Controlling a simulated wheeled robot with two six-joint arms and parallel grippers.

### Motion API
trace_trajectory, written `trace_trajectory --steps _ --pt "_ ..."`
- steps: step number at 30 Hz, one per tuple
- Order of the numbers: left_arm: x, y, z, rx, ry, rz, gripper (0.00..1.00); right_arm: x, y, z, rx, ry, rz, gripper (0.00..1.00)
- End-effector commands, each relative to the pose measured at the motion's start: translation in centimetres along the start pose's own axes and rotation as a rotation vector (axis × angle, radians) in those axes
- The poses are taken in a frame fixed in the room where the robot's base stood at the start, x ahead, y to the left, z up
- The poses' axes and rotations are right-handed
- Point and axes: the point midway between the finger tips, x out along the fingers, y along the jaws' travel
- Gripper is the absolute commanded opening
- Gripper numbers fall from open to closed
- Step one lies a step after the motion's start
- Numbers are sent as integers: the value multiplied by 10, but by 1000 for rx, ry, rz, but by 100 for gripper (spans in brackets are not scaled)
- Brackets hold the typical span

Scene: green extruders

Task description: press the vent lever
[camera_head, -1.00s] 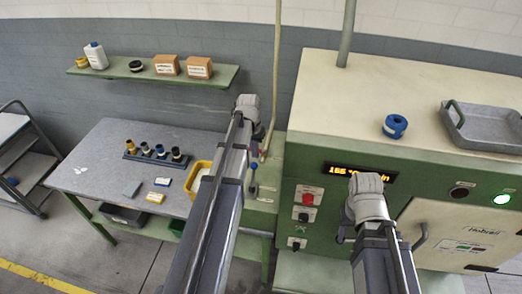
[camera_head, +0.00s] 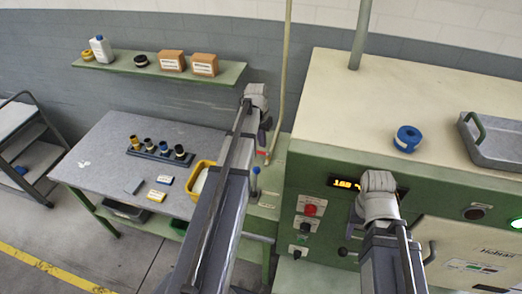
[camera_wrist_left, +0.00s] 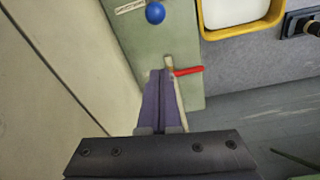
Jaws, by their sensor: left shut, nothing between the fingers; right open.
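A short red lever (camera_wrist_left: 187,71) sticks out beside a pale upright rod at the edge of a green ledge; it also shows small in the head view (camera_head: 262,153). A blue ball-topped lever (camera_wrist_left: 155,13) stands further along the ledge by a label; it is also in the head view (camera_head: 255,171). I cannot tell by label which is the vent lever. My left gripper (camera_wrist_left: 160,73) is shut and empty, its purple fingertips just beside the red lever; contact is unclear. My right gripper (camera_head: 372,215) is in front of the green machine, its fingers mostly hidden.
A green machine (camera_head: 300,180) with knobs and a lit display stands at right, with a tray (camera_head: 490,150) and blue ring (camera_head: 407,138) on top. A yellow bin (camera_head: 203,172) is beside the ledge on the grey table (camera_head: 110,155). A pale pole (camera_head: 286,60) rises behind my left gripper.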

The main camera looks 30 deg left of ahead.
Motion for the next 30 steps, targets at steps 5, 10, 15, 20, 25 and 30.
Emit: trace_trajectory --steps 5,10,15,20,25,30 --pt "18 0 0 0 0 0 0 17 -1 -1 -8 0 1 50" --pt "39 0 0 0 0 0 0 38 -3 -2 -20 1 2 50" --pt "63 0 0 0 0 0 0 62 -5 -4 -30 2 3 50" --pt "85 0 0 0 0 0 0 84 -7 -6 -32 3 4 50" --pt "101 0 4 -1 0 0 0 100 -8 -7 -30 4 3 50" --pt "84 1 33 0 0 0 0 86 -7 -6 -30 3 3 50"
